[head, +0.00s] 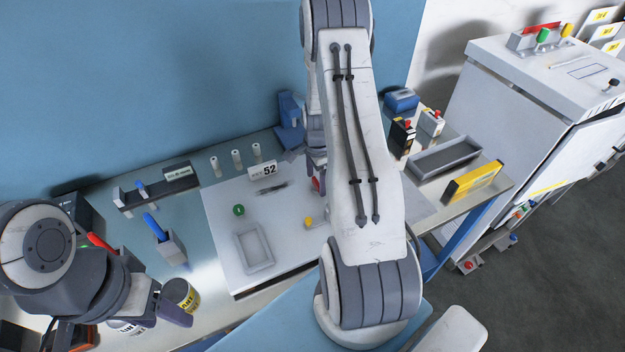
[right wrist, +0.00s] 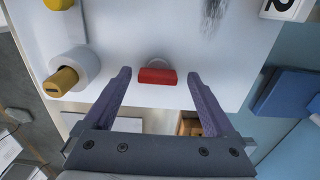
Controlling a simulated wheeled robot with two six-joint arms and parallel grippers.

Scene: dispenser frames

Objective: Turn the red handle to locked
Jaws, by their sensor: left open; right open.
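The red handle (right wrist: 157,76) shows in the right wrist view as a short red bar on a pale round base on the white panel. In the head view only a sliver of the red handle (head: 316,184) shows beside my right arm. My right gripper (right wrist: 159,73) is open, with its fingertips on either side of the handle and visible gaps to both. Whether the fingertips touch the panel is unclear. In the head view my right arm hides most of that gripper. My left gripper (head: 166,306) is open at the lower left, far from the handle.
A yellow knob (right wrist: 62,82) on a white round base sits beside the handle; it also shows in the head view (head: 309,222). The panel (head: 222,218) carries a green button (head: 239,210) and a sign reading 52 (head: 263,170). A can (head: 182,293) stands close to my left gripper.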

